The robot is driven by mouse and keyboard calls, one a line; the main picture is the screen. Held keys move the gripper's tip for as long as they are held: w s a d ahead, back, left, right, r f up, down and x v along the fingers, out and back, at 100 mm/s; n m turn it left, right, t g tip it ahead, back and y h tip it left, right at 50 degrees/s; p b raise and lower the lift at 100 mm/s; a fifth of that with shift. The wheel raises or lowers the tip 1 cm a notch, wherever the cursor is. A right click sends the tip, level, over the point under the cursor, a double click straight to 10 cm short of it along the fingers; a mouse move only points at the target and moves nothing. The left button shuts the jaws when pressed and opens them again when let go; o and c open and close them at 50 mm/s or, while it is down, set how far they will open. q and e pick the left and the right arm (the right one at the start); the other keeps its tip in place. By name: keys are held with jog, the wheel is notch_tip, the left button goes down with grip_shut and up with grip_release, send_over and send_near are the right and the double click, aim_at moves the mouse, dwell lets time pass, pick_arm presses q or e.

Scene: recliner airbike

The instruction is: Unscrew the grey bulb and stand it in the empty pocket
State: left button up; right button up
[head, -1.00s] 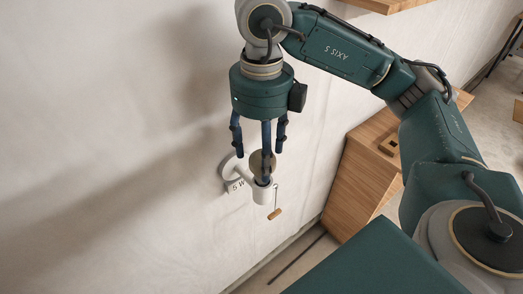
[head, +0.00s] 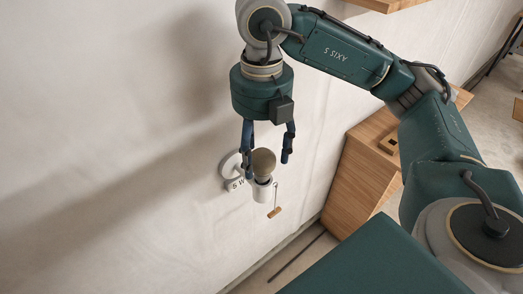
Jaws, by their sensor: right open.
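The grey bulb (head: 263,161) sits upright in a white wall lamp holder (head: 262,189) on the pale wall. My right gripper (head: 266,160) hangs from above, pointing down, with its blue fingers spread open on either side of the bulb. The fingers look apart from the glass, though the left one overlaps the lamp's round wall plate in the picture. A pull cord with a small wooden handle (head: 275,212) hangs beside the holder. My left gripper is out of view. No pocket can be clearly made out; a dark-holed wooden block (head: 389,144) lies on the cabinet.
A wooden cabinet (head: 359,185) stands against the wall to the right of the lamp. A wooden shelf (head: 385,4) juts out at the top. The wall left of the lamp is bare. A small lettered tag (head: 236,184) is beside the lamp plate.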

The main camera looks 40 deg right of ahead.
jog(key=shift+f+b, duration=1.3)
jog(key=shift+f, duration=0.3)
jog(key=shift+r, duration=0.1)
jog(key=c, duration=1)
jog(key=n, duration=0.4)
jog(key=shift+n, duration=0.3)
jog(key=shift+c, duration=0.2)
jog(key=n, duration=0.3)
